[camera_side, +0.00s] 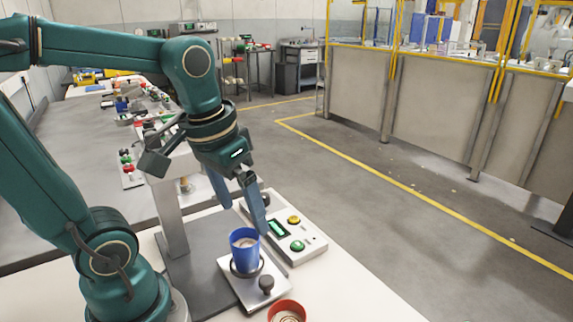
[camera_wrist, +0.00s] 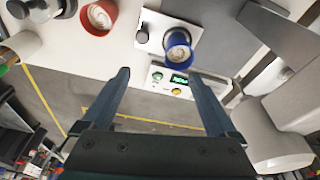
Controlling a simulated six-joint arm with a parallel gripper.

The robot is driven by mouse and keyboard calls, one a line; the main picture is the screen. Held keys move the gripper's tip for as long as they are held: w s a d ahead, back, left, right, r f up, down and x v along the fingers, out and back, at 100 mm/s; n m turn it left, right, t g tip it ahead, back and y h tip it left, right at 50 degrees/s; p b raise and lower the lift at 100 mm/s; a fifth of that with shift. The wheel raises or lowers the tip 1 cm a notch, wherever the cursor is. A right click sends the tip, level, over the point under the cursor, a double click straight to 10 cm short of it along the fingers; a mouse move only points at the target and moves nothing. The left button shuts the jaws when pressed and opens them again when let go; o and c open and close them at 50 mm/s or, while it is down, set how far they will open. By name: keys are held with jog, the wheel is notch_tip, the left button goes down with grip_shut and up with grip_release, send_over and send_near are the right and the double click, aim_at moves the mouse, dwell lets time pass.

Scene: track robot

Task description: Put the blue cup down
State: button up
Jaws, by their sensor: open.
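The blue cup (camera_side: 244,252) stands upright on a small metal plate (camera_side: 275,292) with a ring around its base in the side view. It holds a brownish drink with a pale pattern, seen from above in the wrist view (camera_wrist: 178,50). My gripper (camera_side: 246,207) is open and empty, just above and behind the cup in the side view. In the wrist view its two fingers (camera_wrist: 160,75) are spread wide, and the cup lies beyond their tips, apart from them.
A red cup (camera_side: 287,311) with a drink stands near the front edge. A control box (camera_side: 290,232) with a green display and buttons is close behind the blue cup. A dark knob (camera_side: 266,283) rises from the plate. A grey post (camera_side: 170,215) stands to the left.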

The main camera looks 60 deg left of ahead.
jog(key=d+t, duration=0.1)
jog(key=s+d+m+t, duration=0.2)
jog(key=shift+s+d+f, duration=0.15)
jog(key=shift+d+f, duration=0.1)
jog(key=shift+f, duration=0.05)
dwell(0.5)
